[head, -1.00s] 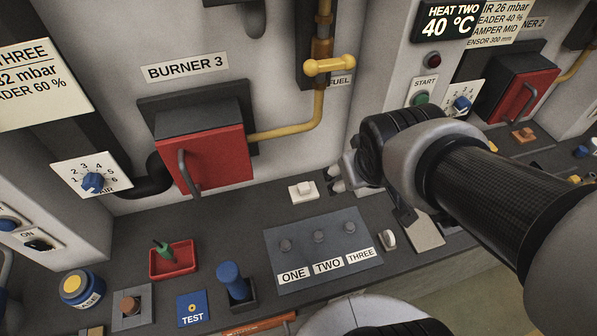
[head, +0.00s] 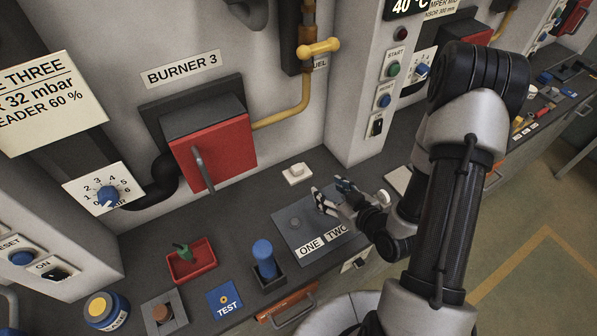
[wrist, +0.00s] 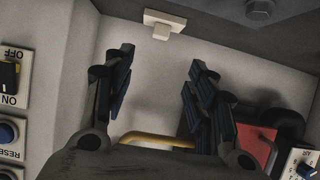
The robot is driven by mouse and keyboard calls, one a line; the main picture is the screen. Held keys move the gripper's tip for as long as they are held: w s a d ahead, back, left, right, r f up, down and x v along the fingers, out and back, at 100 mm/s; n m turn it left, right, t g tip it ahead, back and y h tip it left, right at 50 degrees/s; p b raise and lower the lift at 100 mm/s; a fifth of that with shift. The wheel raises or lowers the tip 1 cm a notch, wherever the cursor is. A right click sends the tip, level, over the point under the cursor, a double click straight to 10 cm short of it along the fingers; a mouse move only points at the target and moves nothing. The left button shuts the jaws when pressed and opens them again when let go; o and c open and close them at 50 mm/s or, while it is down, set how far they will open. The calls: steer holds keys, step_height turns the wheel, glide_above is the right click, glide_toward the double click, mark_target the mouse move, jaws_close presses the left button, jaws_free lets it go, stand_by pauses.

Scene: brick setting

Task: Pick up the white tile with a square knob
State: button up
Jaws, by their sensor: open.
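The white tile with a square knob (head: 297,173) lies on the dark bench behind the grey panel, near the wall. In the wrist view the tile (wrist: 164,20) shows at the top, beyond the fingertips and roughly midway between them. My gripper (head: 328,192) is above the panel, to the right of the tile and nearer to me, apart from it. In the wrist view my gripper (wrist: 160,62) has its two dark fingers spread wide with nothing between them.
The grey panel (head: 288,222) with ONE and TWO labels lies partly under my arm. A red burner box (head: 215,150) stands behind left. A red tray (head: 191,262), a blue-topped peg (head: 264,258) and a TEST card (head: 224,300) lie nearer. A wall column (head: 362,90) rises behind right.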

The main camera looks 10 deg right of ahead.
mark_target(297, 167)
steer(key=b+x, duration=0.2)
steer(key=b, duration=0.2)
steer(key=shift+w+a+f+b, duration=0.15)
steer(key=shift+w+f+b, duration=0.05)
steer(key=shift+f+b, duration=0.2)
steer(key=x, duration=0.5)
steer(key=b+x, duration=0.1)
steer(key=x, duration=0.3)
steer(key=b+x, duration=0.1)
steer(key=x, duration=0.4)
steer(key=shift+w+a+r, duration=0.15)
steer(key=shift+w+r, duration=0.05)
steer(key=shift+w, duration=0.25)
steer(key=shift+c, duration=0.6)
steer(key=c, duration=1)
steer(key=shift+r, duration=0.1)
